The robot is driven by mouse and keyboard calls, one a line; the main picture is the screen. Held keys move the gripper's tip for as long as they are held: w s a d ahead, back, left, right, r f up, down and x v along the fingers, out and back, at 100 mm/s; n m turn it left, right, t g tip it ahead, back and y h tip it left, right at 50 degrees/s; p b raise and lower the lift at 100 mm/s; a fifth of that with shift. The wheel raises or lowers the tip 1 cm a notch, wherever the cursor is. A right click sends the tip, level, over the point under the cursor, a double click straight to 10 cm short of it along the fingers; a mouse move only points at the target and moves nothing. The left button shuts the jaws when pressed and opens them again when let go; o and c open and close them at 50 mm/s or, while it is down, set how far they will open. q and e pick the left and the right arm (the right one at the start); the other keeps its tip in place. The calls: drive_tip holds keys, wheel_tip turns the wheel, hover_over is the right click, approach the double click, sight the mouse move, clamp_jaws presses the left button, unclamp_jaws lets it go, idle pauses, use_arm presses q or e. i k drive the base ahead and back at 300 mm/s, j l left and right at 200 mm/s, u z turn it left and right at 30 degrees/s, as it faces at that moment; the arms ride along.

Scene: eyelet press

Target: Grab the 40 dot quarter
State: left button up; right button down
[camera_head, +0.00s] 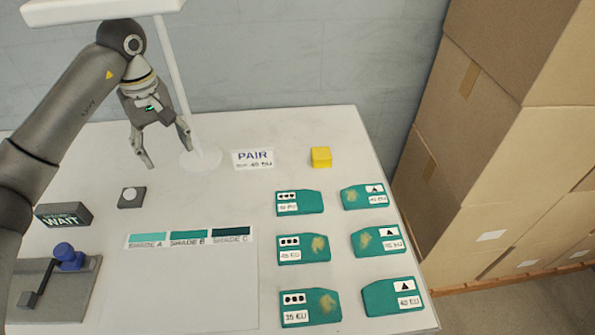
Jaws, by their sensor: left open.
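Teal quarters lie in two columns on the right of the table. The left column has dot labels: the top quarter (315,203) is plain, and its small size number is hard to read, possibly 40 EU. The middle dot quarter (296,249) and the bottom dot quarter (300,306), which seems to read 35 EU, each have a yellowish patch. The right column has triangle labels; its bottom quarter (378,298) is plain and seems to read 40 EU. My left gripper (165,153) is open and empty at the back left, well away from the quarters. My right gripper is out of view.
A PAIR sign (253,159) and a yellow block (321,157) stand at the back. A white post rises from a round base (201,159). A shade card (188,237), button box (131,197), WAIT box (64,216) and blue-handled press (68,257) are left. Cardboard boxes (490,195) stand right.

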sight(302, 202)
drive_tip(key=i, duration=0.2)
drive_tip(key=k, duration=2)
